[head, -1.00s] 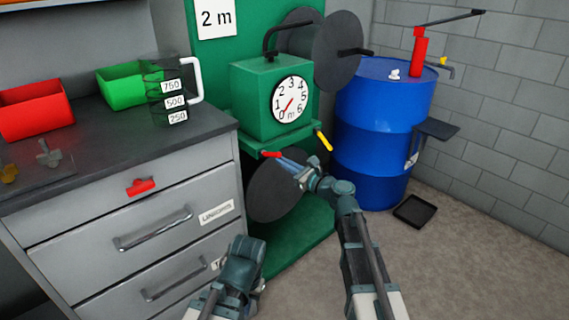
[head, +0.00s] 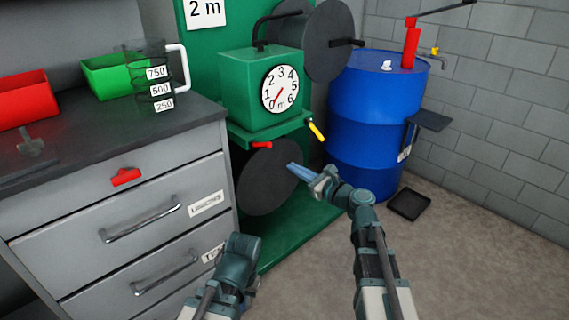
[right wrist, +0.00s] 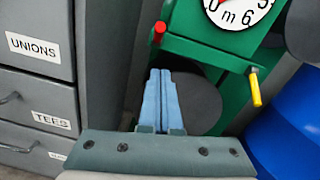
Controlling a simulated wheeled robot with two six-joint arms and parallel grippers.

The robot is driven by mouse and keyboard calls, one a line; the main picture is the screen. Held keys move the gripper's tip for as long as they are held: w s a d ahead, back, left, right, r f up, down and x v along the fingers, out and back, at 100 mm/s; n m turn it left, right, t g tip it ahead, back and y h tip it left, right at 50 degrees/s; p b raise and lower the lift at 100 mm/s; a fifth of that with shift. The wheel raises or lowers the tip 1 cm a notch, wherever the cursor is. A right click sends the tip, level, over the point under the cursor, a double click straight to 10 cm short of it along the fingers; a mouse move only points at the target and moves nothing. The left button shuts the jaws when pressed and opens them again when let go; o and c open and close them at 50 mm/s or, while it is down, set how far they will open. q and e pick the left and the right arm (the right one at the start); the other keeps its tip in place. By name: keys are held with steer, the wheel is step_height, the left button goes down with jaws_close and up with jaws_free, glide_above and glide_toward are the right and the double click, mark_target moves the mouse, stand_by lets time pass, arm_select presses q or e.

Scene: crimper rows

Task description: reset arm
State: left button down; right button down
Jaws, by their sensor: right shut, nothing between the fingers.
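My right gripper (head: 296,170) is shut and empty, its blue fingers pointing up-left in front of a dark disc (head: 266,180) under the green meter box (head: 250,95). A red-tipped lever (head: 262,145) and a yellow-tipped lever (head: 316,131) stick out from the shelf below the box. The fingers are apart from both in the head view. In the right wrist view the fingers (right wrist: 161,75) lie together, below the red lever (right wrist: 158,33) and left of the yellow one (right wrist: 256,88). Part of my left arm shows at the bottom of the head view; its fingers do not show.
A grey drawer cabinet (head: 125,205) stands at the left, with a red bin (head: 25,100), a green bin (head: 110,78) and a clear jug (head: 150,75) on top. A blue drum (head: 375,115) stands at the right, a black tray (head: 409,204) on the floor beside it. The floor at right is open.

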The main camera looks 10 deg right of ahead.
steer(key=shift+r+v, duration=0.15)
steer(key=shift+v, duration=0.65)
steer(key=shift+r+v, duration=0.15)
steer(key=shift+v, duration=0.65)
steer(key=s+a+f+n+g+h, duration=0.4)
steer(key=s+a+f+n+g, duration=0.85)
steer(key=s+f+n, duration=0.55)
steer(key=s+d+f+n+g+h, duration=0.2)
steer(key=s+d+f+n+h, duration=0.25)
steer(key=s+n+h, duration=0.6)
steer(key=w+r+n+y+p, duration=0.1)
steer(key=w+r+y+p, duration=0.1)
steer(key=r+p, duration=3)
steer(key=shift+w+d+r+p, duration=0.2)
steer(key=shift+w+r+p, duration=0.15)
steer(key=shift+w+r, duration=0.2)
steer(key=shift+w+f, duration=0.1)
steer(key=shift+f, duration=0.05)
